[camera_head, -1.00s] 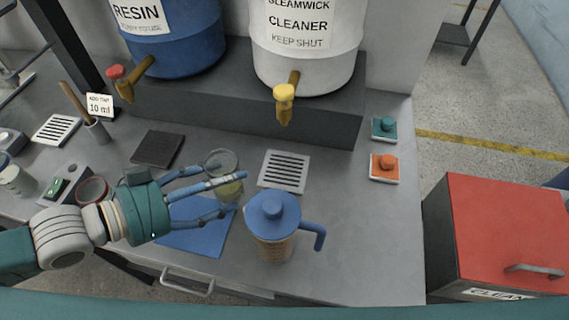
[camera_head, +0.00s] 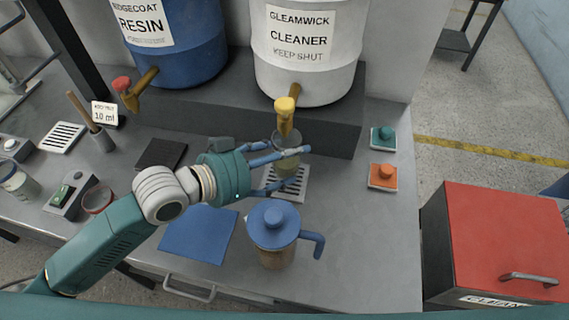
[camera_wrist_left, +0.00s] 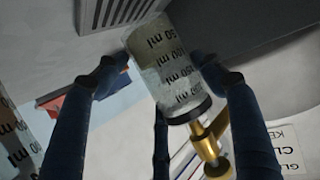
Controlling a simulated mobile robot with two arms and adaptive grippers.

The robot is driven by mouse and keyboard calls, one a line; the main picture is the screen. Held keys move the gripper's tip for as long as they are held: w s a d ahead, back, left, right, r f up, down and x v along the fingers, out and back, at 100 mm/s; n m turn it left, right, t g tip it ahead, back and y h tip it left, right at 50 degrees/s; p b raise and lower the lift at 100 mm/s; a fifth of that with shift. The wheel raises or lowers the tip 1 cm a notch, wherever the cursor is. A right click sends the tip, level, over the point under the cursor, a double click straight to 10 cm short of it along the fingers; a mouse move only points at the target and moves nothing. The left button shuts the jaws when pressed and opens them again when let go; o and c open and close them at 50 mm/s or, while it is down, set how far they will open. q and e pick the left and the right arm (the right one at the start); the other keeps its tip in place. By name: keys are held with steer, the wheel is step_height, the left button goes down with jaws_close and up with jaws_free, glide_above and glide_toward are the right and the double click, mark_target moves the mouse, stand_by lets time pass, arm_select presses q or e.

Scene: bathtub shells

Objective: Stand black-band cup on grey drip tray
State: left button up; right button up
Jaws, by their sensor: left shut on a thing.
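My left gripper (camera_head: 292,172) is shut on a clear cup (camera_head: 287,163), below the yellow tap and over the back part of the grey drip tray (camera_head: 301,191). In the left wrist view the cup (camera_wrist_left: 172,72) sits between the blue fingers (camera_wrist_left: 166,85), with ml marks and a black band at its lower end in the picture. I cannot tell whether the cup touches the tray in the head view. My right gripper is not in view.
A yellow tap (camera_head: 286,112) on the white cleaner drum (camera_head: 305,75) hangs close above the cup. A blue-lidded jug (camera_head: 273,228) stands just in front of the tray. A blue mat (camera_head: 198,237) lies to the left. The bench right of the jug is clear.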

mark_target(280, 170)
arm_select(q)
step_height(280, 170, down, 3)
steer(key=shift+a+f, duration=0.1)
steer(key=shift+f, duration=0.15)
steer(key=o, duration=1.3)
steer(key=shift+o, duration=0.4)
steer(key=b+v, duration=0.1)
steer(key=v, duration=1.1)
